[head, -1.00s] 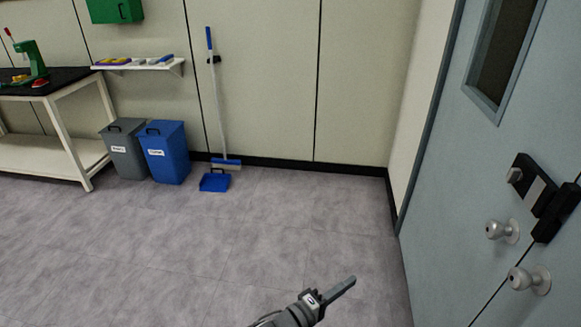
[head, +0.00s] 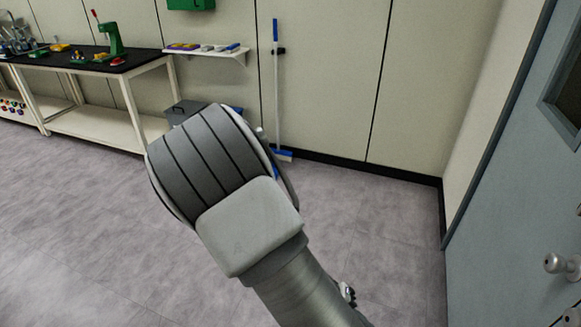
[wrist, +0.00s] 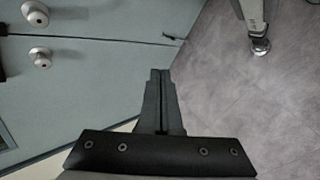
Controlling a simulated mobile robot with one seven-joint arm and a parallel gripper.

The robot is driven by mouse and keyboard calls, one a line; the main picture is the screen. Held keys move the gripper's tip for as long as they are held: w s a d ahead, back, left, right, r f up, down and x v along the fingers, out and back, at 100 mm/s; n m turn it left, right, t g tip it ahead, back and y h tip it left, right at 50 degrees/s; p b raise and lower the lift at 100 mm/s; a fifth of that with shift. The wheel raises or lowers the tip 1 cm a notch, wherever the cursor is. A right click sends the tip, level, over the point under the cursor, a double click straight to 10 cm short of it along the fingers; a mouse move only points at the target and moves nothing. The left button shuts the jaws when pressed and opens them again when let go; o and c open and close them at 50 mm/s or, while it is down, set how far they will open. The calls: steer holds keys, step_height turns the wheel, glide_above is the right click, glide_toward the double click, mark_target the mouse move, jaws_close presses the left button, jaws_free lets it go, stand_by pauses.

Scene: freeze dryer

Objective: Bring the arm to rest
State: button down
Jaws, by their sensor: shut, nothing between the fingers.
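My gripper (wrist: 160,78) shows in the wrist view with its two fingers pressed together and nothing between them. It hangs over the grey floor, with the blue-grey door (wrist: 95,85) on the left side of that view. In the head view my arm (head: 220,170) is bent up in front of the camera and covers the middle of the picture. My gripper cannot be made out in the head view.
The door (head: 515,190) with a round knob (head: 557,263) is at the right. A black-topped workbench (head: 130,66) and a wall shelf (head: 208,53) stand at the back left. A blue broom (head: 276,90) leans on the wall. Open floor (head: 70,230) lies at left.

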steer(key=w+a+r+t+y+p, duration=0.15)
steer(key=r+y, duration=0.25)
steer(key=r, duration=0.5)
steer(key=a+r+t+y, duration=0.1)
steer(key=a+r+y, duration=0.15)
steer(key=r, duration=0.55)
steer(key=s+d+r+t+y, duration=0.1)
steer(key=s+r+t, duration=0.1)
steer(key=r, duration=0.6)
steer(key=s+d+r+t+y+p, duration=0.1)
steer(key=s+r+t, duration=0.2)
steer(key=r, duration=0.5)
steer(key=shift+d+r+p, duration=0.2)
steer(key=shift+r+p, duration=0.1)
steer(key=shift+r, duration=0.05)
steer(key=shift+d, duration=0.2)
